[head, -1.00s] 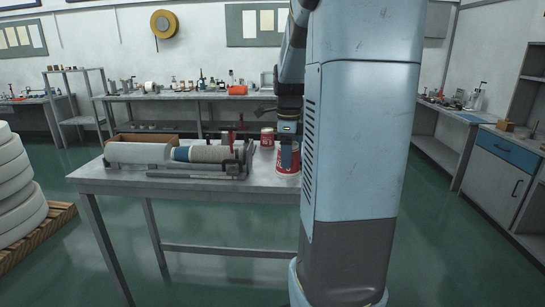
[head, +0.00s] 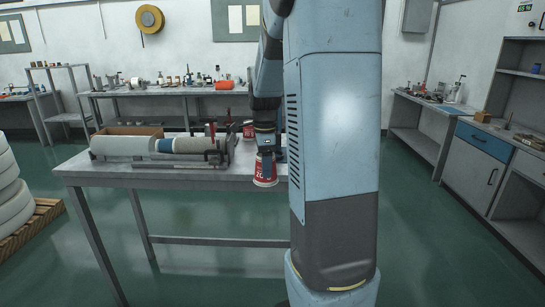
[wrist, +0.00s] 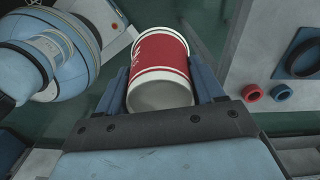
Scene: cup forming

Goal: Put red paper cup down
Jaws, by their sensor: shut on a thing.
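The red paper cup (head: 265,174) with white lettering is held in my gripper (head: 265,152), mouth and base hard to tell apart in the head view. In the wrist view the cup (wrist: 160,62) is red with white bands and sits between the two blue fingers (wrist: 161,88), which press on its sides. The cup hangs at the front edge of the grey table (head: 125,178). The wrist view shows green floor behind it and the tabletop to the right, so it appears clear of the table.
A second red cup (head: 248,131) stands on the table behind. A roller machine (head: 185,146) fills the table's left and middle. In the wrist view, a small red ring (wrist: 251,92) and a blue ring (wrist: 280,91) lie on the right.

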